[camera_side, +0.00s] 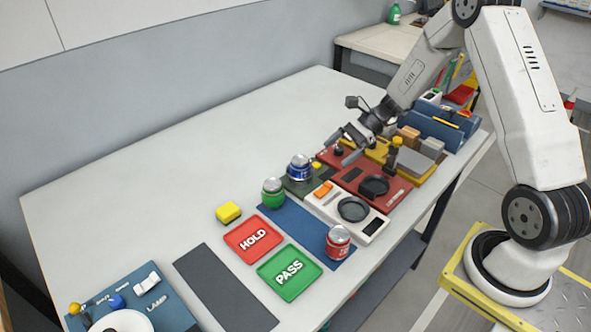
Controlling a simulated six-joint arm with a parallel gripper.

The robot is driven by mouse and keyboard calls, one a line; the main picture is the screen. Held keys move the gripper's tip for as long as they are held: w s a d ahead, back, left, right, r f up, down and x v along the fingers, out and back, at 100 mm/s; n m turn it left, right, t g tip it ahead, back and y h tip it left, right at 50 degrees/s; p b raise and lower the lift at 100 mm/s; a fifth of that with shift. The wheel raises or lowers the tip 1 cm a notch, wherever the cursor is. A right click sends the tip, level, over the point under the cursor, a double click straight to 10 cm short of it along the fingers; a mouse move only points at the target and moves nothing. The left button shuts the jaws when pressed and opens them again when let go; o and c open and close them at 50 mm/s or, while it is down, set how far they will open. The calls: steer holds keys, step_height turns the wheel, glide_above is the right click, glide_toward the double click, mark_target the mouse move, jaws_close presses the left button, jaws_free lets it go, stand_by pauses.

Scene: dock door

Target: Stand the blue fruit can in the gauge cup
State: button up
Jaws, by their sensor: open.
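The blue can (300,167) stands upright on a dark green pad at the middle of the table. My gripper (342,148) is open and empty, to the right of the blue can and apart from it, above the red stations. A dark round cup (374,186) sits on a red base to the right of the can. A second dark round dish (353,208) sits on a white base in front of it. I cannot tell for certain which of the two is the gauge cup. Both look empty.
A green can (273,192) and a red can (338,242) stand on a blue mat (300,228). A yellow block (228,212), a red HOLD tray (254,239) and a green PASS tray (290,272) lie left of it. The table's back left is clear.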

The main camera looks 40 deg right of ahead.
steer(key=s+a+r+n+h, duration=0.2)
steer(key=s+a+n+h, duration=0.2)
steer(key=s+n, duration=0.3)
steer(key=s+a+r+n+g+h, duration=0.1)
steer(key=s+a+r+n+h, duration=0.2)
steer(key=n, duration=1)
steer(key=s+a+h, duration=0.2)
steer(key=s+h, duration=0.2)
steer(key=shift+a+n, duration=0.25)
steer(key=shift+n, duration=0.15)
steer(key=shift+f, duration=0.1)
